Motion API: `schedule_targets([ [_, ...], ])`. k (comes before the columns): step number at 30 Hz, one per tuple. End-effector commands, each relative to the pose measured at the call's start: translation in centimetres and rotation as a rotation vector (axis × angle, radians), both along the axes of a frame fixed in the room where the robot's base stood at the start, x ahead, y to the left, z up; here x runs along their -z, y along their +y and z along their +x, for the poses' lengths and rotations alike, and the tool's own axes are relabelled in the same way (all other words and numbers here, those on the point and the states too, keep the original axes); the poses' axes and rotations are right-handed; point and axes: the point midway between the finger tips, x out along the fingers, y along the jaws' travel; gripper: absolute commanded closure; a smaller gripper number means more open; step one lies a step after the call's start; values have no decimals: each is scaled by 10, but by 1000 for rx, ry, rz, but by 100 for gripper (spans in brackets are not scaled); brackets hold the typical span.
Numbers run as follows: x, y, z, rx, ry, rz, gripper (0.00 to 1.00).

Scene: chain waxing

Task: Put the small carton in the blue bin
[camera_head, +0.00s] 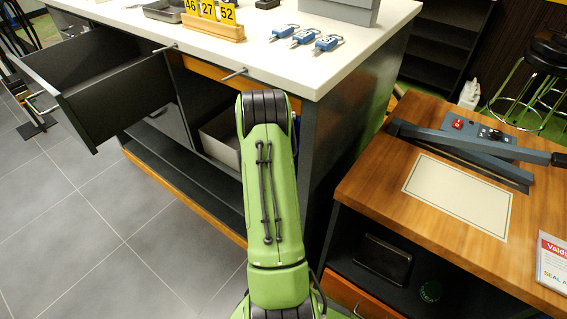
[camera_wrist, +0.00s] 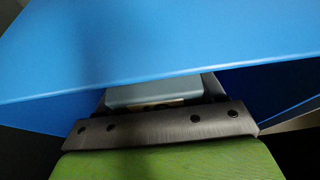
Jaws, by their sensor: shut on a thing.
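In the wrist view, my gripper (camera_wrist: 158,120) shows as a dark metal bar across the bottom with dark fingers rising at each side. It is shut on a pale grey-blue piece with a tan strip, which looks like the small carton (camera_wrist: 150,94). Only a little of the carton shows. A large blue surface, seemingly the blue bin (camera_wrist: 150,45), fills the upper part of the wrist view very close up. Its edge covers the fingertips and the carton's far end.
In the head view a white counter (camera_head: 330,55) stands ahead, with an open dark drawer (camera_head: 100,85) at left and a grey container (camera_head: 222,145) on its lower shelf. A wooden bench (camera_head: 375,180) with a blue-grey sealer (camera_head: 465,150) is at right.

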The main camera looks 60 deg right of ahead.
Motion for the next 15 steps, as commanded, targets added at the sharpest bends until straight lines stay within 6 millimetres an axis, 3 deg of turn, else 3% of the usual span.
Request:
schedule_targets([
  [8, 7, 0, 0, 0, 0, -1, 71],
  [9, 7, 0, 0, 0, 0, 0, 31],
  [14, 7, 0, 0, 0, 0, -1, 6],
  [15, 7, 0, 0, 0, 0, -1, 6],
])
